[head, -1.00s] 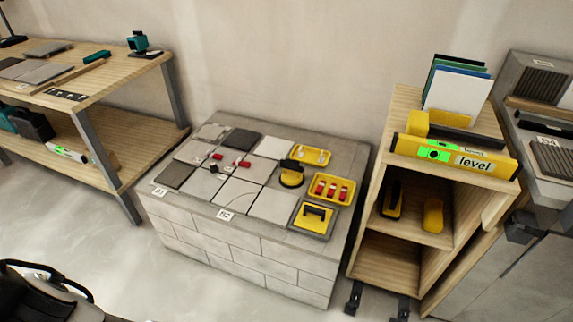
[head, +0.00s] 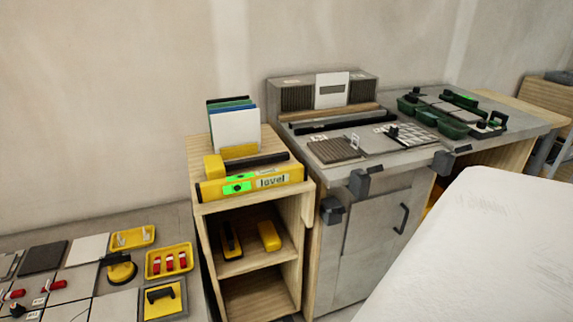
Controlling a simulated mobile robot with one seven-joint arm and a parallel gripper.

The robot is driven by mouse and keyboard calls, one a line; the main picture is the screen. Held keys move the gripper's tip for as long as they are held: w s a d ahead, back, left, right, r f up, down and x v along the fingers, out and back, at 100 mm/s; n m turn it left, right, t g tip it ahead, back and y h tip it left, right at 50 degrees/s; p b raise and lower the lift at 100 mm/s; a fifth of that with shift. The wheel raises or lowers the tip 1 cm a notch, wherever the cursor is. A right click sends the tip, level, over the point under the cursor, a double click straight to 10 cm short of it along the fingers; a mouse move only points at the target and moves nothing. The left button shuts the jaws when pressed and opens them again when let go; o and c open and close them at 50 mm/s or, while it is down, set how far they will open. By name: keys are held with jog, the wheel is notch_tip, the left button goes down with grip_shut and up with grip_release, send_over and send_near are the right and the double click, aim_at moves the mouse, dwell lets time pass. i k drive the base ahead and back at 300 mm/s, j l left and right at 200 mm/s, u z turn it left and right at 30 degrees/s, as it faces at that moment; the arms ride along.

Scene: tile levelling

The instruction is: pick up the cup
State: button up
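A round yellow suction cup with a black handle (head: 121,270) stands on the tiled block at the lower left of the head view. It is the only thing I see that fits the name cup. It sits on or beside a light tile, left of a yellow tray with red pieces (head: 169,261). A yellow square plate with a black handle (head: 161,298) lies just in front of that tray. My gripper is not in view, so its distance from the cup cannot be seen.
The tiled block's top is crowded with tiles (head: 87,248) and small red clips. A wooden shelf unit (head: 207,217) with a yellow level (head: 250,182) on top stands right of it. A grey workbench (head: 352,170) carrying green trays (head: 453,127) stands farther right.

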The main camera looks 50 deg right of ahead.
aim_at(122, 270)
jog(key=z, duration=1.65)
jog(key=u, duration=1.55)
jog(key=i+j+z, duration=0.1)
jog(key=z, duration=0.3)
jog(key=i+j+z, duration=0.15)
jog(key=z, duration=0.2)
jog(key=j+z, duration=0.2)
jog(key=z, duration=0.2)
jog(key=i+j, duration=0.05)
